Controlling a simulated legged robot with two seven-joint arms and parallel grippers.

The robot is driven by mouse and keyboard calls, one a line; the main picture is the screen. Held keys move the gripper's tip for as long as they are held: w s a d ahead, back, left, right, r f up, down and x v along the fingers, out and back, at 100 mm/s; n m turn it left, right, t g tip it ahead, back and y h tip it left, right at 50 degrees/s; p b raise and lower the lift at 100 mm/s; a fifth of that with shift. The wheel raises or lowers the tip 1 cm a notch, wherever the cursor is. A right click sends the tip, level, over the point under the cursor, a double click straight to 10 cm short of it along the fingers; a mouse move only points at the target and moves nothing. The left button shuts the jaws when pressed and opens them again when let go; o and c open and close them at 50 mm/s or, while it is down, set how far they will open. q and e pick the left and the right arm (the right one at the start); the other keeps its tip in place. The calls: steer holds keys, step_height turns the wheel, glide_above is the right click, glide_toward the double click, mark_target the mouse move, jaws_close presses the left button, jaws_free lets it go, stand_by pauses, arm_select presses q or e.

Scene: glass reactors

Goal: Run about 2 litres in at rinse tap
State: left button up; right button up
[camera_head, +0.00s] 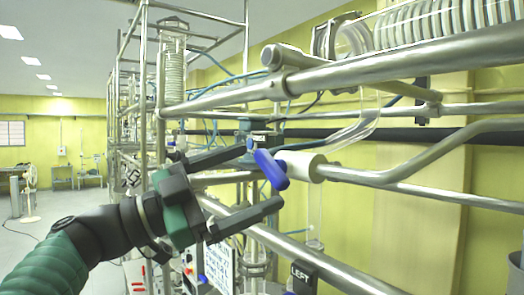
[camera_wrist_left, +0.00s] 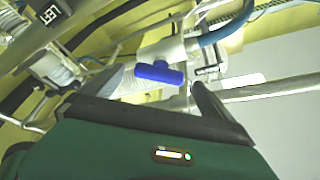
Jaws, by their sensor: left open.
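A tap with a blue handle (camera_head: 271,170) and a white body (camera_head: 302,166) sits on the piping in the middle of the head view. In the left wrist view the same blue handle (camera_wrist_left: 160,73) is near the centre, below its white body (camera_wrist_left: 160,50). My left gripper (camera_head: 262,176) is open, one finger above and one below the blue handle in the head view. Whether the fingers touch the handle cannot be told. Nothing is held. My right gripper is not in view. No label naming the tap is readable.
Steel rails (camera_head: 400,62) of the reactor frame run across the right side. A glass coil column (camera_head: 173,75) stands behind my arm. Open floor lies at far left, with a white fan (camera_head: 29,190).

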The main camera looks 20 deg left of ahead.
mark_target(264, 171)
arm_select(q)
steer(key=x, duration=0.4)
steer(key=d+p+x, duration=0.1)
steer(key=x, duration=0.1)
steer(key=shift+s+d+f, duration=0.1)
steer(key=shift+s+f, duration=0.15)
steer(key=a, duration=0.3)
steer(key=shift+s+a+f, duration=0.1)
steer(key=shift+s+a, duration=0.15)
steer(key=shift+a, duration=0.1)
steer(key=shift+c, duration=0.9)
steer(key=shift+a+t, duration=0.25)
steer(key=shift+t, duration=0.05)
steer(key=shift+c, duration=1.1)
steer(key=shift+d, duration=0.1)
steer(key=shift+c, duration=1.3)
steer(key=shift+s+d, duration=0.3)
steer(key=shift+d, duration=0.5)
steer(key=c, duration=0.5)
steer(key=shift+c, duration=1)
steer(key=shift+w+a, duration=0.2)
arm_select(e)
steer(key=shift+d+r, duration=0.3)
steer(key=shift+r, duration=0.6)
